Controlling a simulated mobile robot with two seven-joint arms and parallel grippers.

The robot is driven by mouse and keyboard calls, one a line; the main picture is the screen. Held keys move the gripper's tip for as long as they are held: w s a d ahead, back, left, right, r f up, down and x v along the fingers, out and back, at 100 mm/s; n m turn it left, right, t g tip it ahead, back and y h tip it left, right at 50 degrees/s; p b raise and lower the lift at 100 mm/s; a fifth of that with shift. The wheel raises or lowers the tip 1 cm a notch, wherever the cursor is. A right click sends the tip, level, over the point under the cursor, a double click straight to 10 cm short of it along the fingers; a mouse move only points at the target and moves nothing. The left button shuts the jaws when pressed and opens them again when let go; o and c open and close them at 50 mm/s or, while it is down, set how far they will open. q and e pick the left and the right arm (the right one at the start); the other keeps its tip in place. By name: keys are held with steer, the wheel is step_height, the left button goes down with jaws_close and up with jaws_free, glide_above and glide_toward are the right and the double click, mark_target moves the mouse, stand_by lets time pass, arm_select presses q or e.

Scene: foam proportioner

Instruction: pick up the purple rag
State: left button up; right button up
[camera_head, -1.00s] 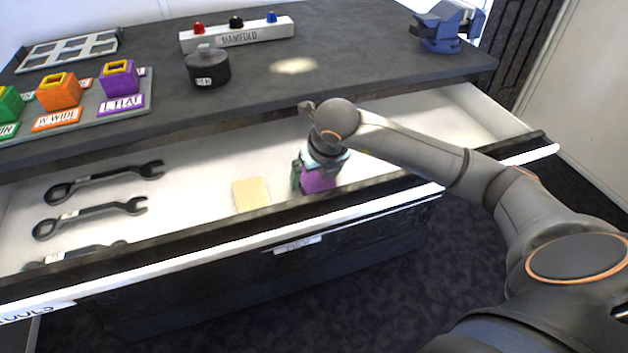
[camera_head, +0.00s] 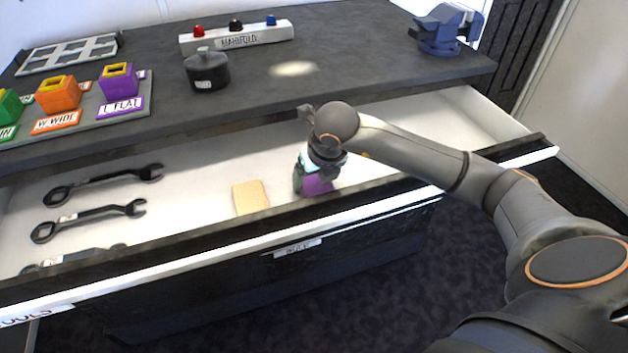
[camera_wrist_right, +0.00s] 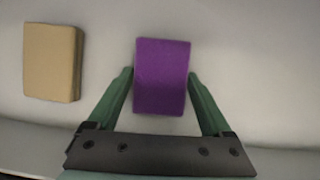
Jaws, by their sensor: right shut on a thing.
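The purple rag (camera_head: 318,186) is a folded block in the open drawer, near its front wall, partly hidden by my right wrist in the head view. In the wrist view the purple rag (camera_wrist_right: 162,78) sits between the two green fingers of my right gripper (camera_wrist_right: 160,74). The fingers are shut on its left and right sides. In the head view my right gripper (camera_head: 314,178) points down into the drawer; one finger shows left of the rag. I cannot tell whether the rag is off the drawer floor. My left gripper is not in view.
A tan sponge-like block (camera_head: 250,197) lies left of the rag. Several dark wrenches (camera_head: 90,217) lie at the drawer's left. The drawer's front wall (camera_head: 200,237) is close to my gripper, and the dark countertop (camera_head: 340,50) overhangs behind. The drawer's right part is mostly clear.

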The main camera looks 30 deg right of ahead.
mark_target(315, 182)
steer(key=shift+r+p, duration=0.45)
steer(key=shift+r, duration=0.1)
step_height(315, 182, up, 9)
steer(key=shift+r+p, duration=0.2)
steer(key=shift+p, duration=0.15)
